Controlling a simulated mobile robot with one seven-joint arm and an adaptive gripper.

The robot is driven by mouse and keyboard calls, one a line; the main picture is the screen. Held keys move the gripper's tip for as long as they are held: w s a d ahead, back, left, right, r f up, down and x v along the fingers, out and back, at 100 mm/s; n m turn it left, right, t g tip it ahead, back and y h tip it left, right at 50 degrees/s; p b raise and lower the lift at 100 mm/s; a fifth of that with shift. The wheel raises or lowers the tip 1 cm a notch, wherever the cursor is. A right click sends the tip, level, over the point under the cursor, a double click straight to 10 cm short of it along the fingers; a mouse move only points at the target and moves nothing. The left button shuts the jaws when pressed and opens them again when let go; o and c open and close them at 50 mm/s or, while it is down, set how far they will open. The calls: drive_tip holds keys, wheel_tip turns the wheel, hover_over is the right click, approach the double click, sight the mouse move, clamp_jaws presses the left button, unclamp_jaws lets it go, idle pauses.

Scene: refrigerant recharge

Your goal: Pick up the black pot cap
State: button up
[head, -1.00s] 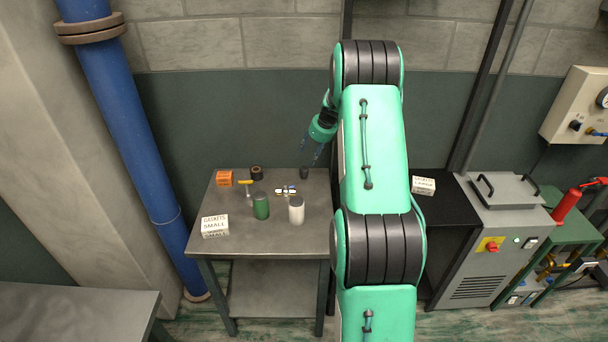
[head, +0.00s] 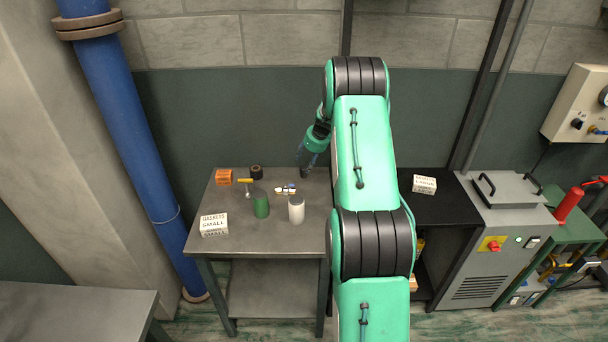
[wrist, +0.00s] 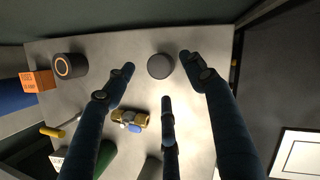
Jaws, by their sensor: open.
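The black pot cap (wrist: 160,66) is a small dark round piece standing on the grey metal table near its back right edge. In the head view the cap (head: 304,174) is small and partly covered by my fingers. My gripper (wrist: 157,82) is open and empty above the table, with its three dark blue fingers spread around the cap from above. No finger clearly touches the cap. In the head view my gripper (head: 308,158) points down over the back right of the table.
On the table (head: 270,240) stand a black roll (head: 256,172), an orange box (head: 223,176), a yellow-handled tool (head: 245,181), a brass valve fitting (head: 285,190), a green cylinder (head: 261,207), a white cylinder (head: 296,209) and a small-gaskets box (head: 214,224).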

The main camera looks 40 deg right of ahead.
sight(305, 168)
drive_tip(key=shift+w+f, duration=0.2)
drive_tip(key=shift+f, duration=0.15)
drive_tip(key=shift+b+x, duration=1.1)
drive_tip(key=shift+x, duration=1.55)
drive_tip(key=shift+s, duration=0.1)
drive_tip(key=c, duration=1.2)
